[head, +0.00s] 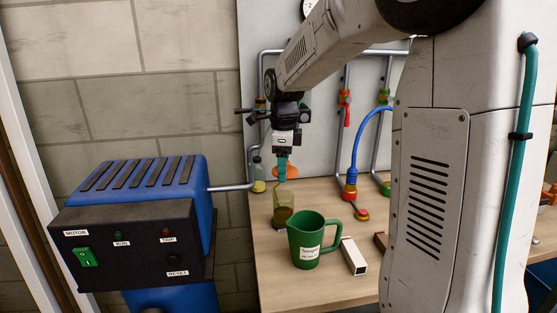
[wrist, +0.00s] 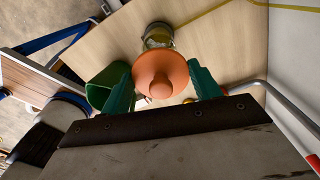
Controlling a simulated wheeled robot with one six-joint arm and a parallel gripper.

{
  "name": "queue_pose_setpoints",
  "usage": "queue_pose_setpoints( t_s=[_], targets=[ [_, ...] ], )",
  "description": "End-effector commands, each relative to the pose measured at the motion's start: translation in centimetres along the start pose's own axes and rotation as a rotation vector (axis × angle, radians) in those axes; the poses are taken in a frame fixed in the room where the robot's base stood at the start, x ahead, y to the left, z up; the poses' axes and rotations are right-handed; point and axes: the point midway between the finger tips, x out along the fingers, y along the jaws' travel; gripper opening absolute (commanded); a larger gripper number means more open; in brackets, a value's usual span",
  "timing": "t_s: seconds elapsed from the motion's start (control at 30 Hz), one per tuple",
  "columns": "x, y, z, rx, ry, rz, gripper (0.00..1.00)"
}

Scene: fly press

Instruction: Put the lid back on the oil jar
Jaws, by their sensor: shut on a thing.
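The orange lid (wrist: 160,72), round with a knob, is held between the teal fingers of my gripper (wrist: 163,88), knob toward the wrist camera. In the head view the lid (head: 291,172) shows behind the fingers of my gripper (head: 282,167). The oil jar (head: 284,207) is a clear glass with dark yellow oil in its lower part. It stands upright on the table below the lid, and a small gap shows between them. In the wrist view the jar (wrist: 157,36) is partly hidden behind the lid, which sits off toward the bottom of the picture.
A green jug (head: 307,243) stands just in front of the jar. A small white box (head: 353,256) lies right of it. A red and yellow fitting (head: 361,214) and pipes with valves (head: 345,110) are behind at right. The blue motor unit (head: 150,190) stands at left.

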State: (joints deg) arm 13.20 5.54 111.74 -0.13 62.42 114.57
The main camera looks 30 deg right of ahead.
Motion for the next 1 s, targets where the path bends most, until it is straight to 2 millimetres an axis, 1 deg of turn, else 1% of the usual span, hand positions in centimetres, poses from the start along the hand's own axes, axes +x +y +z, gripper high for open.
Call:
queue_pose_setpoints(
  t_s=[0.4,0.6,0.8,1.0],
  targets=[
    [3.9,0.1,0.0,-0.001,0.001,0.003,0.41],
    [5.3,0.0,-0.1,0.000,0.001,0.001,0.41],
    [6.0,0.1,-0.1,0.000,0.001,0.002,0.41],
    [6.0,0.0,-0.1,0.000,0.000,0.001,0.41]
  ],
)
